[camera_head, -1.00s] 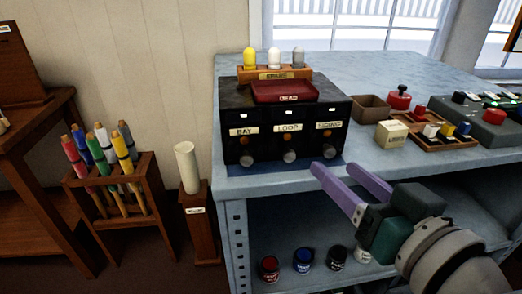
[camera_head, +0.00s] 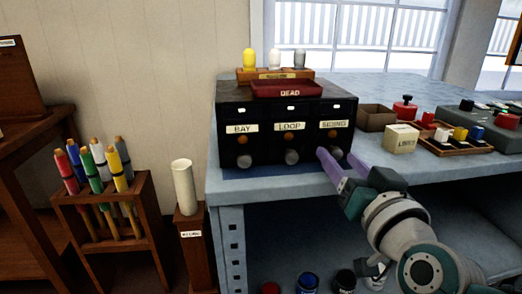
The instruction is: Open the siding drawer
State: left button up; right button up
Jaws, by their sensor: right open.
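The siding drawer (camera_head: 333,132) is the rightmost of three fronts on a black cabinet (camera_head: 224,108) that stands on the blue-grey bench. It looks closed, flush with the bay drawer (camera_head: 242,133) and the loop drawer (camera_head: 289,132). Its label reads SIDING, and its lower part, where the neighbours have round grey knobs, is partly hidden by my gripper. My right gripper (camera_head: 328,151) is open, with its purple fingers close in front of the siding drawer's lower part. I cannot tell whether it touches the knob. My left gripper is not in view.
To the right are an empty brown tray (camera_head: 377,122), a LINES box (camera_head: 401,139) and button boxes. The bench edge (camera_head: 270,186) runs below the drawers.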

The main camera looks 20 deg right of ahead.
jog(key=shift+w, duration=0.2)
jog(key=shift+c, duration=0.2)
grip_shut()
dwell(1.1)
